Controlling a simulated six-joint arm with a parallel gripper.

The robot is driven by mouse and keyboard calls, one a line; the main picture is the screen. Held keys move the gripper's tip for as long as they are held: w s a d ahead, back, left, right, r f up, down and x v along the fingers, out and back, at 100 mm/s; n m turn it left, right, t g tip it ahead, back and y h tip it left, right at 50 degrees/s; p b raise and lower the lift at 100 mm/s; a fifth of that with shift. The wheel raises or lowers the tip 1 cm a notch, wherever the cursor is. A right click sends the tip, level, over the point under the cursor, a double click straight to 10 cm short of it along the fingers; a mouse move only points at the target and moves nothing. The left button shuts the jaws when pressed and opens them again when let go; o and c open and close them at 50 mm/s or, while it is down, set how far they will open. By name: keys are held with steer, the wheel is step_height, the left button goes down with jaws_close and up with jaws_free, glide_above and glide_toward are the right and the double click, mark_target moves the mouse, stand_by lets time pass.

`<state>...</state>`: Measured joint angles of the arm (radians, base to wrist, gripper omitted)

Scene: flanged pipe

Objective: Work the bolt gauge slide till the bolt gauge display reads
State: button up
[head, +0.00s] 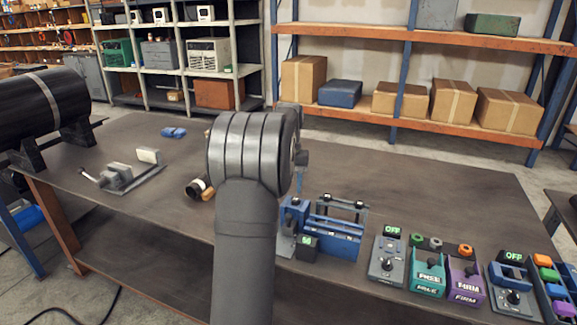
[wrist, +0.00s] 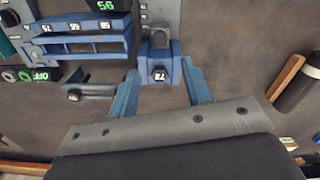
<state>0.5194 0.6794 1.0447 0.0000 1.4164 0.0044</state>
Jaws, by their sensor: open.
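The bolt gauge (head: 338,235) is a blue frame on the table, right of my arm in the head view. In the wrist view its blue rack (wrist: 85,42) with number labels lies at upper left. A small dark display with green digits (wrist: 105,6) shows at the top edge; the digits are turned and I cannot read them surely. A blue block with a dark knob-like front, which looks like the slide (wrist: 160,57), sits between the fingers of my gripper (wrist: 161,68). The gripper is open around it, with gaps on both sides. In the head view my arm partly hides the gripper.
Right of the gauge stand a grey OFF box (head: 388,262), a teal box (head: 427,272), a purple box (head: 465,283) and another OFF station (head: 513,295). A clamp fixture (head: 122,175) and a black pipe (head: 40,105) are at left. The back right of the table is clear.

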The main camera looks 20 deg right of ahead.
step_height(320, 180, up, 7)
steer(key=shift+f, duration=0.15)
steer(key=shift+f, duration=0.1)
stand_by(0.4)
step_height(320, 180, down, 17)
steer(key=shift+f, duration=0.2)
steer(key=shift+s+a, duration=0.2)
stand_by(0.3)
